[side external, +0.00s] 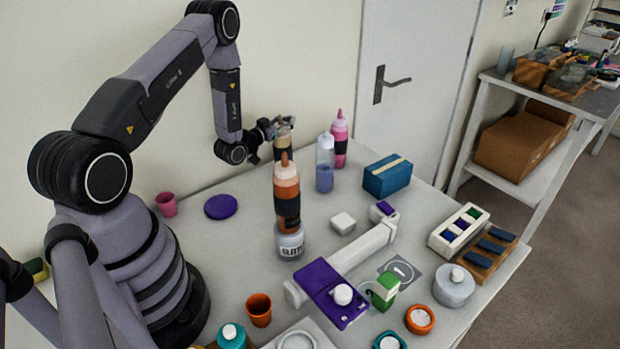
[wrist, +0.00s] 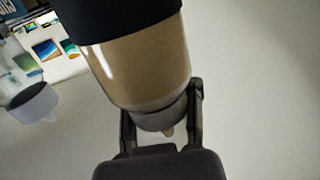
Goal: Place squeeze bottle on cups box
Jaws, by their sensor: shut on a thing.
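My gripper (side external: 280,128) is shut on a squeeze bottle with tan contents (side external: 283,149), in the side view behind the orange bottle's nozzle. In the wrist view, the tan squeeze bottle (wrist: 145,75) has a black band and sits between the two fingers of my gripper (wrist: 160,115), its grey collar and nozzle towards them. A blue box with a pale stripe (side external: 385,179) stands on the table to the right of the bottles. No lettering on it is readable, so I cannot tell if it is the cups box.
An orange squeeze bottle (side external: 287,188) and a glitter jar (side external: 290,242) overlap below my gripper. Blue (side external: 325,165) and pink (side external: 339,142) bottles stand nearby. A white box with coloured compartments (side external: 441,238) is at the right. A purple disc (side external: 221,206) lies left.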

